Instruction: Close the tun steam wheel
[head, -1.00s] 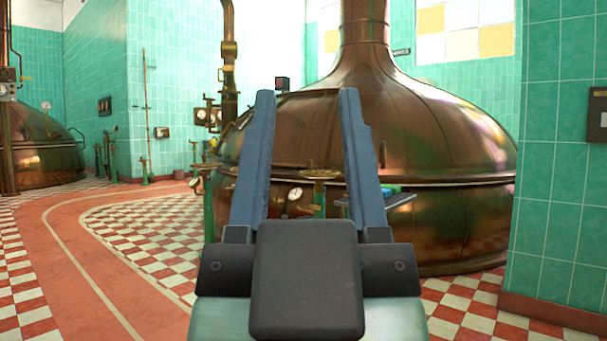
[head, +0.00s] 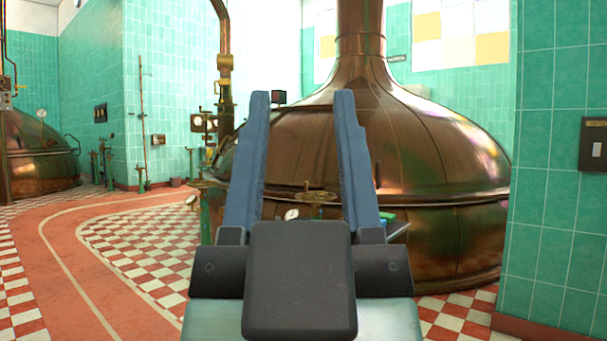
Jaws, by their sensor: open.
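A brass handwheel (head: 316,197) stands upright on its stem in front of the big copper kettle (head: 430,160), seen between my gripper's fingers. A second wheel (head: 203,184) shows on a green post left of the fingers. I cannot tell from labels which one is the tun steam wheel. My gripper (head: 302,96) is open and empty, its two blue fingers pointing up and forward. It appears well short of the kettle and touches neither wheel. My gripper's body hides the lower part of the central wheel's stand.
A green tiled wall (head: 555,200) with a dark switch panel (head: 596,144) stands close on the right. A small gauge (head: 291,214) sits left of the central wheel. Red and white checkered floor (head: 150,240) and a red path (head: 75,250) lie open on the left.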

